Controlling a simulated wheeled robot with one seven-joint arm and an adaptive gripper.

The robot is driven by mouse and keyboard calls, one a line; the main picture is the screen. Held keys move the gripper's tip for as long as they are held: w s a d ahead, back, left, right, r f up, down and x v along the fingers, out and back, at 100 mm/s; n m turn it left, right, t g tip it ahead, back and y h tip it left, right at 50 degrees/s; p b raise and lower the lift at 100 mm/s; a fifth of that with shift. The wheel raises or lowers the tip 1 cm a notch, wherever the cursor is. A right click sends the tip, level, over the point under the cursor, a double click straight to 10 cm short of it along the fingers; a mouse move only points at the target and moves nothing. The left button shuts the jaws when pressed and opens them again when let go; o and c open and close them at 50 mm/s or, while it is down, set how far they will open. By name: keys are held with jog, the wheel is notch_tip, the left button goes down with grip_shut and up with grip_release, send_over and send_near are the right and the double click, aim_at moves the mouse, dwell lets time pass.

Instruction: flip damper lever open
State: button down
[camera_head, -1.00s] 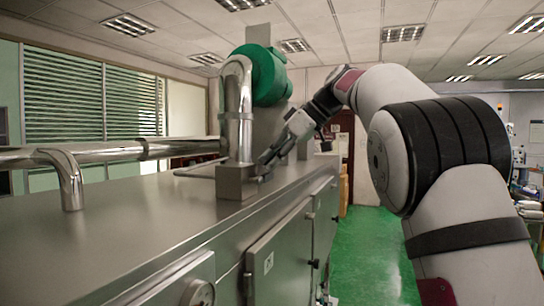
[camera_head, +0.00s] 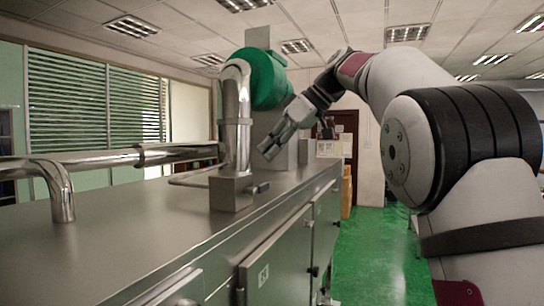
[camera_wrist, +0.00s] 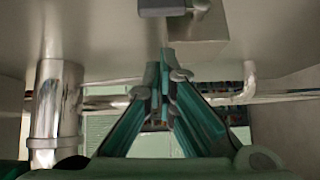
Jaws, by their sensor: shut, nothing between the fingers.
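The damper lever (camera_head: 260,188) is a short dark handle. It sticks out to the right from the metal box (camera_head: 230,192) at the foot of the upright steel pipe (camera_head: 236,115). In the wrist view the lever (camera_wrist: 165,8) shows at the top edge, beside the box (camera_wrist: 195,32). My gripper (camera_head: 268,152) is shut and empty, above and beyond the lever, apart from it. In the wrist view my gripper's fingers (camera_wrist: 166,62) come together below the lever in the picture.
The steel machine top (camera_head: 110,225) is mostly bare. A bent pipe (camera_head: 62,190) rises at the left and joins a horizontal pipe. A green blower housing (camera_head: 266,78) stands behind the upright pipe. Green floor (camera_head: 370,255) lies open at the right.

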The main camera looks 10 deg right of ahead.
jog(key=v, duration=0.8)
jog(key=shift+s+r, duration=0.25)
jog(key=shift+s, duration=0.05)
jog(key=s+f+m+h, duration=0.7)
jog(key=s+f+m, duration=0.3)
jog(key=s+f, duration=2.1)
jog(key=shift+s+f+m+t+h, duration=0.3)
jog(key=shift+s, duration=0.1)
